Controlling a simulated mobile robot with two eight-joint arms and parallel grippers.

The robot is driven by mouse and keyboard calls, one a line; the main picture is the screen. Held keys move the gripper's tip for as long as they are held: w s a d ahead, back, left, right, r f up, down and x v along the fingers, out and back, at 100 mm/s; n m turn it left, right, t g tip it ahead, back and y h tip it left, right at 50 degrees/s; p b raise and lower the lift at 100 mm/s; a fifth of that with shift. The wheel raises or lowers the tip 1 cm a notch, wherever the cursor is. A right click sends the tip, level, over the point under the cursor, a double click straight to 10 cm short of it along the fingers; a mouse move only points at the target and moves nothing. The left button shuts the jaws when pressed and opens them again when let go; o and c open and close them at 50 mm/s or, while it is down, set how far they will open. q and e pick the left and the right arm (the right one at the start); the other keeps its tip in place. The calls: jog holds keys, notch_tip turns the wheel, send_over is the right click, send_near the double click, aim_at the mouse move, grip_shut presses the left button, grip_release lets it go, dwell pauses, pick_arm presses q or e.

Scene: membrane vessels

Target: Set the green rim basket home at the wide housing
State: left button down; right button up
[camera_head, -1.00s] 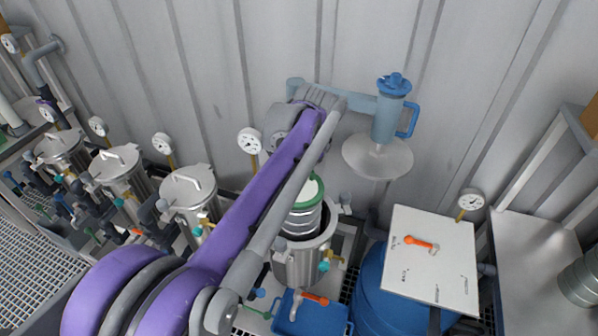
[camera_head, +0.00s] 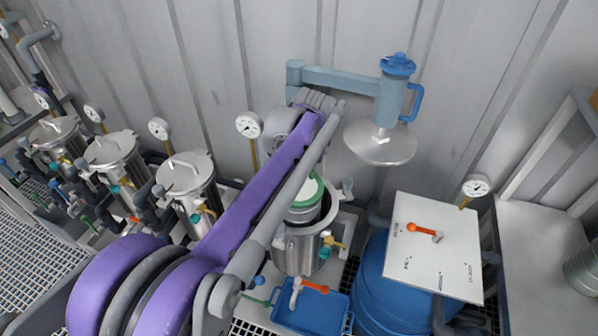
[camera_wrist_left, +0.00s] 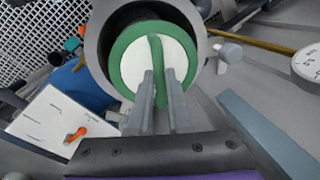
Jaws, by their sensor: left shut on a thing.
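The green rim basket (camera_head: 304,207) is a metal cylinder with a green rim and a white top. It sits partly inside the open wide housing (camera_head: 296,250), a steel vessel, with its upper part above the mouth. In the left wrist view the basket (camera_wrist_left: 183,48) shows from above, with a green bar across its white top, inside the housing's round grey rim (camera_wrist_left: 92,40). My left gripper (camera_wrist_left: 160,92) is shut on the green bar. In the head view my purple arm hides the gripper and part of the basket. My right gripper is not in view.
Several lidded steel vessels (camera_head: 186,180) with gauges stand to the left. A blue swing arm holds a lid (camera_head: 380,143) above and right of the housing. A white board (camera_head: 433,262) on a blue drum and a blue tray (camera_head: 310,314) are close by.

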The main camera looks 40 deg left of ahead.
aim_at(299, 188)
pick_arm(q)
jog(key=shift+f+b, duration=1.55)
jog(key=shift+f, duration=1.4)
jog(key=shift+f+b, duration=1.6)
jog(key=shift+f, duration=1.1)
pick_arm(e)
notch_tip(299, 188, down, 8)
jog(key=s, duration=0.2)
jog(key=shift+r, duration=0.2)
pick_arm(q)
jog(key=shift+f, duration=0.2)
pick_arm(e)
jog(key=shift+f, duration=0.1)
pick_arm(q)
jog(key=c, duration=0.8)
grip_release()
jog(key=shift+o, duration=0.2)
jog(key=r, duration=0.3)
jog(key=d+r, duration=0.1)
jog(key=r, duration=0.3)
jog(key=d+r+p, duration=0.1)
jog(key=r, duration=0.2)
jog(key=shift+s+r, duration=0.25)
jog(key=shift+r, duration=0.05)
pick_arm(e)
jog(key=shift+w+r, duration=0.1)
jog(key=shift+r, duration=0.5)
